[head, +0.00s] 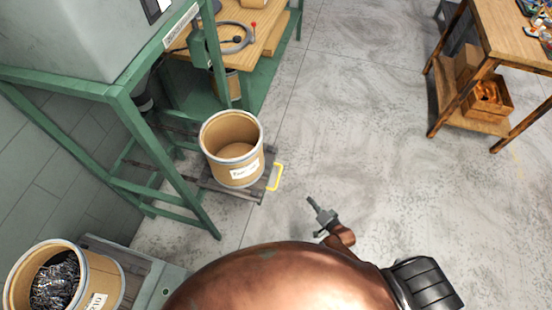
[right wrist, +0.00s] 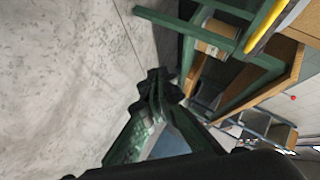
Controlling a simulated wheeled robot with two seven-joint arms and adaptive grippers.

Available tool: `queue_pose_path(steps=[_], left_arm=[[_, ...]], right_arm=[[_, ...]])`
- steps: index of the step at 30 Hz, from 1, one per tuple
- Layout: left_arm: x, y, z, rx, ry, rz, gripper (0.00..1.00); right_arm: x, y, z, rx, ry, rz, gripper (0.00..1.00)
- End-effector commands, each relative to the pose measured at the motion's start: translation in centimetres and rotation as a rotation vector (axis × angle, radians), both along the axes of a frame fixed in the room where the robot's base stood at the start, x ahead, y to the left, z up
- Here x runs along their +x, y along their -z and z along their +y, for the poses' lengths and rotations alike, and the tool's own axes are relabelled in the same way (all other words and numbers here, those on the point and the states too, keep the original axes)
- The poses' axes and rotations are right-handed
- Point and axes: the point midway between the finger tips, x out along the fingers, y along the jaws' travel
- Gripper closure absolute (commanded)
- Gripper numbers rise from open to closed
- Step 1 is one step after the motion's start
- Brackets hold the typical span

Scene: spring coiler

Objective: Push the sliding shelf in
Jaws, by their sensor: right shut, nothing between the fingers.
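The sliding shelf (head: 252,194) is a low dark slide that sticks out from under the green machine frame. A tan drum (head: 232,150) with a white label stands upright on it. A yellow handle (head: 275,177) is at the shelf's outer end; a yellow bar (right wrist: 266,25), probably this handle, shows at the top right of the right wrist view. My right gripper (head: 311,201) is shut and empty, to the right of the handle and apart from it. Its closed fingers also show in the right wrist view (right wrist: 157,85). My left gripper is not in view.
The green frame's leg (head: 170,165) stands left of the drum. Another drum (head: 108,275) with dark scrap is at the lower left. A wooden workbench (head: 500,35) with boxes below stands at the upper right. The grey floor (head: 350,110) between is clear.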

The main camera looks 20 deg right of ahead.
Motion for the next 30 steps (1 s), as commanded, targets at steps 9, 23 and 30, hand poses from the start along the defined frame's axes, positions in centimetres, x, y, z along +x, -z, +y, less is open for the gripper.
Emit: queue_pose_path(steps=[9,23,30], left_arm=[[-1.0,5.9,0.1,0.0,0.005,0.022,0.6],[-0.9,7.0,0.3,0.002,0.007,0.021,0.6],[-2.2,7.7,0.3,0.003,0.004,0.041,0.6]], right_arm=[[9.7,-11.1,3.8,0.57,0.086,-0.305,1.0],[16.1,-12.8,5.4,0.636,0.087,-0.331,1.0],[20.6,-12.6,6.4,0.635,0.087,-0.329,1.0]])
